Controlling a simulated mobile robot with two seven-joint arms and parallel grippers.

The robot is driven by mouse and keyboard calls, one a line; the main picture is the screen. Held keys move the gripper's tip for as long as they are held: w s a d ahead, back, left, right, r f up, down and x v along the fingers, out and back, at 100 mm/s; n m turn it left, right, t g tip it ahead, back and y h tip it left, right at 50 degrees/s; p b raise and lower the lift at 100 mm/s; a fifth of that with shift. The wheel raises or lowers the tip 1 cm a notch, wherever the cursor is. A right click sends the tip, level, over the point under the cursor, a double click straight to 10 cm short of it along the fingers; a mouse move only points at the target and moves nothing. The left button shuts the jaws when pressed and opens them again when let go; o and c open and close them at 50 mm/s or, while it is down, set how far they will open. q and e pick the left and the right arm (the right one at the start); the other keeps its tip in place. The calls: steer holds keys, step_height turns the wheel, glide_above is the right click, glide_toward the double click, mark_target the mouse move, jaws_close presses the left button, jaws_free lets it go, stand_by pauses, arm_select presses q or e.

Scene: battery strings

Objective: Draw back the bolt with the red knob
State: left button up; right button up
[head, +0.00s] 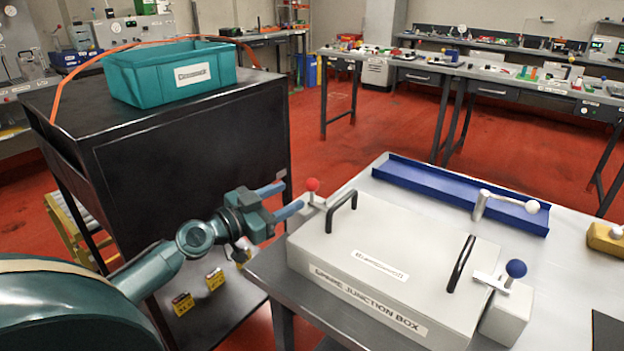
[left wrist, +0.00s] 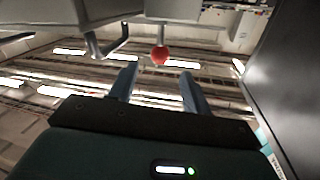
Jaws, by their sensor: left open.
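The red knob (head: 312,184) stands on a short pin on a metal bolt (head: 318,203) at the far left corner of the spare junction box (head: 385,225). My left gripper (head: 290,198) is open and empty, just left of the red knob, with its fingers pointing toward it. In the left wrist view the red knob (left wrist: 159,55) shows just beyond the two fingertips (left wrist: 158,74), between their lines; I see no contact. A blue knob (head: 516,268) sits on another bolt at the box's right end. My right gripper is out of view.
Two black handles (head: 341,212) rise from the box lid. A blue tray (head: 440,190) and a white-knobbed lever (head: 505,203) lie behind the box. A black cabinet (head: 190,150) with a teal crate (head: 172,72) stands close to my left arm.

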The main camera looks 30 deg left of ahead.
mark_target(311, 186)
arm_select(q)
steer(key=p+x, duration=0.2)
steer(key=x, duration=0.6)
steer(key=shift+f, duration=0.1)
jaws_close()
stand_by(0.4)
